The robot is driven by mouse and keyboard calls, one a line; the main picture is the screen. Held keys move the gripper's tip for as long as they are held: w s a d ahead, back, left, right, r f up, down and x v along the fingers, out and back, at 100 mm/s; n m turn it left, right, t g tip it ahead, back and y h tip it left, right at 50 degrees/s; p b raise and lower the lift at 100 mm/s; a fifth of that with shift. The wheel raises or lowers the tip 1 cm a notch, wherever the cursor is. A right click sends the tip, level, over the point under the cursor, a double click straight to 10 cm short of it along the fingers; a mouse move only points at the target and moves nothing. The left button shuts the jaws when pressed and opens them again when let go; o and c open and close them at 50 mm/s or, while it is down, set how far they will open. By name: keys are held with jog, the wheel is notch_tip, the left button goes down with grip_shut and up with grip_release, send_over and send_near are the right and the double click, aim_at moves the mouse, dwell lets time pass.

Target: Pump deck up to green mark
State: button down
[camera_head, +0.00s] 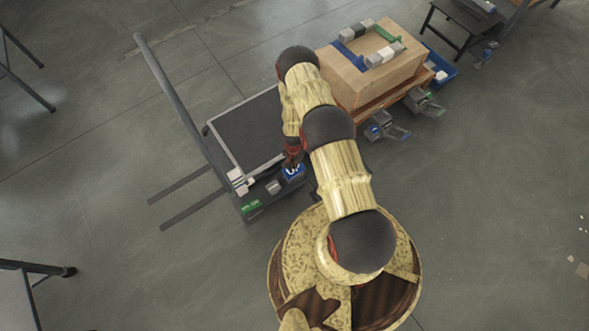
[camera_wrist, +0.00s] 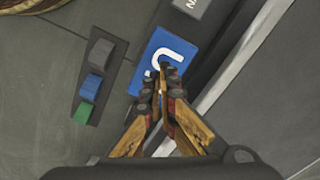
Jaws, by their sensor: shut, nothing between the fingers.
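The lift cart's dark deck (camera_head: 245,130) lies left of my arm, with a grey rim and a tall grey post frame (camera_head: 180,90) on its left side. A blue pedal with white "UP" lettering (camera_head: 293,171) is at its near end. It also shows in the wrist view (camera_wrist: 158,48). My gripper (camera_wrist: 161,72) is shut and empty, its tips over the lettered end of the blue pedal. I cannot tell whether they touch it. In the head view my gripper (camera_head: 292,152) is mostly hidden by my arm. No green height mark can be clearly made out.
A strip with grey, blue and green blocks (camera_wrist: 90,88) is left in the wrist view.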

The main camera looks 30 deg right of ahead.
aim_at(294, 171)
jog(key=shift+f+b, duration=1.25)
jog(key=shift+f, duration=1.9)
jog(key=shift+r+p, duration=1.8)
jog(key=shift+r, duration=1.55)
jog(key=shift+f, duration=0.15)
jog(key=shift+f+b, duration=1.85)
jog(key=shift+f, duration=1.4)
jog(key=shift+r+p, duration=1.85)
jog(key=shift+r, duration=1.55)
